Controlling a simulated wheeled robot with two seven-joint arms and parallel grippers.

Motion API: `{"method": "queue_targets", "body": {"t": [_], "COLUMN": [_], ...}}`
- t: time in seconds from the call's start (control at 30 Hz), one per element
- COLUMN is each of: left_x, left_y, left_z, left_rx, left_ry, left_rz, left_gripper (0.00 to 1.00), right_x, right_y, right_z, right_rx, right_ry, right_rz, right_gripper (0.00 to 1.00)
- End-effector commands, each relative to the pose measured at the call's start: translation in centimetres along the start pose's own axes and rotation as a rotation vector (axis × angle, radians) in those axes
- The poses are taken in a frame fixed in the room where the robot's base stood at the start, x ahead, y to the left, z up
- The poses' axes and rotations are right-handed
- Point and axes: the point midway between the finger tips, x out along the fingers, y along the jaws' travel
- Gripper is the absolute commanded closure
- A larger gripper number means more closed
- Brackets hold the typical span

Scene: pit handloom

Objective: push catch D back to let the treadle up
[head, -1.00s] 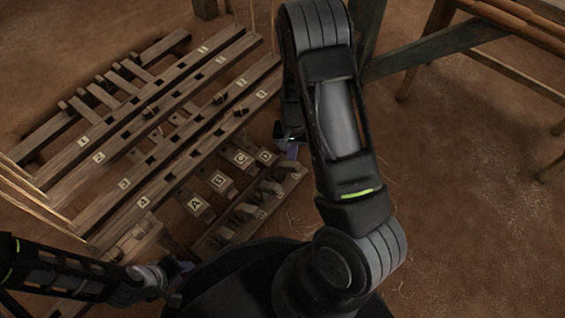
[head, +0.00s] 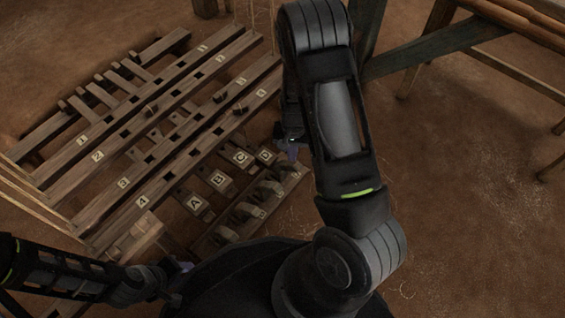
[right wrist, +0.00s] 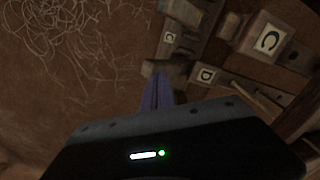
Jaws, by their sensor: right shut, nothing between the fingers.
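My right gripper (head: 291,152) is shut and empty beside the D end. Its purple fingertips (right wrist: 157,82) are close to that block; I cannot tell whether they touch. My left gripper (head: 182,267) hangs at lower left, away from the catches, its fingers too small to read.
Treadles A (head: 195,204), B (head: 219,180) and C (head: 240,157) lie left of D, each with a catch nearby. Slotted beams numbered 1 to 4 (head: 110,190) fill the left. A wooden frame (head: 430,48) stands at upper right. The earth floor at right is clear.

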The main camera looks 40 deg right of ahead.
Motion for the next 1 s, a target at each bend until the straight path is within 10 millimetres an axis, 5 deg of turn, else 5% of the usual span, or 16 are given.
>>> {"method": "queue_targets", "body": {"t": [1.0], "left_x": [1.7], "left_y": [-0.6], "left_z": [0.1], "left_rx": [0.0], "left_ry": [0.0], "left_rz": [0.0], "left_gripper": [0.64], "right_x": [2.5], "right_y": [0.9], "right_z": [0.5], "right_rx": [0.001], "right_ry": [-0.001], "right_rz": [0.0], "right_gripper": [1.0]}}
